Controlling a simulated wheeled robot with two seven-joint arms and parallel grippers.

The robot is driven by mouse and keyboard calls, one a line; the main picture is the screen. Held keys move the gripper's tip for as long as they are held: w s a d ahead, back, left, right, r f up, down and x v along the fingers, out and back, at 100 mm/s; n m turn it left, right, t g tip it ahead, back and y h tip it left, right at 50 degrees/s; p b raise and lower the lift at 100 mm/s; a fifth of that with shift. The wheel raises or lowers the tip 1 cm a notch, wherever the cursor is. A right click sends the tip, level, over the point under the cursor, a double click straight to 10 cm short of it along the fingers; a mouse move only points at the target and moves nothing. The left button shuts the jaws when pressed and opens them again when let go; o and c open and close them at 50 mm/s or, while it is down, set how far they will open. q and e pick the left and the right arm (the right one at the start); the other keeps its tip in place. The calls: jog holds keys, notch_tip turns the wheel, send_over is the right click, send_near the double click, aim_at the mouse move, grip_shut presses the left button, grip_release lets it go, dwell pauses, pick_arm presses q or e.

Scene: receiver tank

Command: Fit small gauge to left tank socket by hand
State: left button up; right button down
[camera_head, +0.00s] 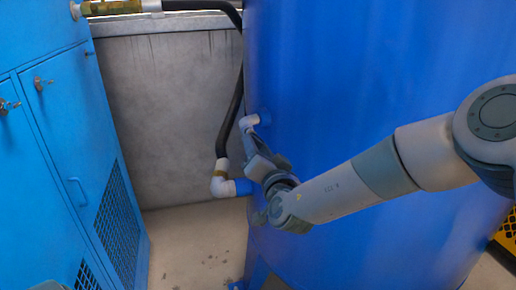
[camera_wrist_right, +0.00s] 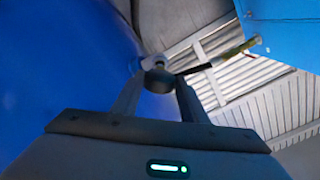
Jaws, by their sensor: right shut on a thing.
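The big blue tank (camera_head: 370,70) fills the middle and right of the head view. A small pale elbow fitting (camera_head: 249,122) sticks out from its left side, apparently the socket. My right gripper (camera_head: 252,140) is just below this fitting, at the tank wall. In the right wrist view its fingers are shut on a small round dark grey thing (camera_wrist_right: 158,80), likely the small gauge. A pale piece (camera_wrist_right: 158,62) shows right behind it; I cannot tell whether they touch. The gauge is hidden in the head view.
A blue cabinet (camera_head: 60,130) with handles stands at the left. A black hose (camera_head: 233,105) runs down to a white elbow (camera_head: 222,186) at the tank, below and left of my gripper. A grey wall (camera_head: 165,100) is behind. The floor (camera_head: 195,240) between cabinet and tank is clear.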

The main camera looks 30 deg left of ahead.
jog(key=shift+f, duration=0.25)
